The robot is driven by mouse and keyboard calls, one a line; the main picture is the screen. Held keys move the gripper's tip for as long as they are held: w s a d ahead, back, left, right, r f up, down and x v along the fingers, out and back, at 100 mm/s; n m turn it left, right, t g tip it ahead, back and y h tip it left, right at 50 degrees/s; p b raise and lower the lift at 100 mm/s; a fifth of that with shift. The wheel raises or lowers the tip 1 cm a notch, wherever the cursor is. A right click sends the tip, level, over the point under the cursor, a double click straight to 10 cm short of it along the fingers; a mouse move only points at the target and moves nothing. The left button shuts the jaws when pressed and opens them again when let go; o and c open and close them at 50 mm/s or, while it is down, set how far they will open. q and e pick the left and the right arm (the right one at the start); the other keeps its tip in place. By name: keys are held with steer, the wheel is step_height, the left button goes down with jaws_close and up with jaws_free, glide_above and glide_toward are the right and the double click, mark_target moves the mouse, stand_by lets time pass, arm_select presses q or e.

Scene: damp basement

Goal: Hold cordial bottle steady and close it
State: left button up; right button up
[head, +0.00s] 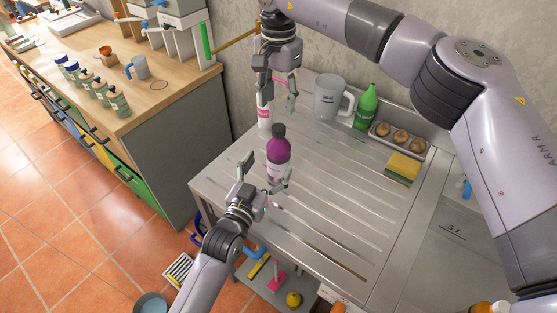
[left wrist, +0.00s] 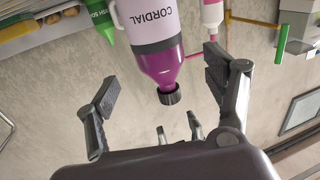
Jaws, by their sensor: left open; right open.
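The cordial bottle (head: 278,151), purple with a pale label and a dark cap (head: 278,130), stands upright on the ribbed steel drainboard (head: 330,205). In the left wrist view the bottle (left wrist: 165,62) appears upside down, its black cap (left wrist: 169,94) on the neck; I cannot tell how tight it is. My left gripper (head: 266,172) is open just in front of the bottle. Its fingers are spread to either side in the left wrist view, not closed on it. My right gripper (head: 279,92) is open and empty, pointing down above and behind the bottle.
A white-and-pink bottle (head: 264,112), grey jug (head: 328,98), green bottle (head: 367,108), tray (head: 424,151) with brown items and sponge (head: 402,168) stand toward the back. The drainboard's middle and front are clear. A wooden counter (head: 178,81) is at left.

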mark_target(279, 149)
arm_select(q)
steer(key=x, duration=0.7)
steer(key=shift+w, duration=0.1)
arm_select(e)
steer(key=shift+w, duration=0.1)
arm_select(q)
jaws_close()
arm_select(e)
steer(key=n, duration=0.4)
steer(key=shift+n, duration=0.3)
stand_by(0.6)
steer(key=shift+f, duration=0.15)
steer(key=shift+f, duration=3.9)
steer(key=shift+c, duration=0.3)
jaws_close()
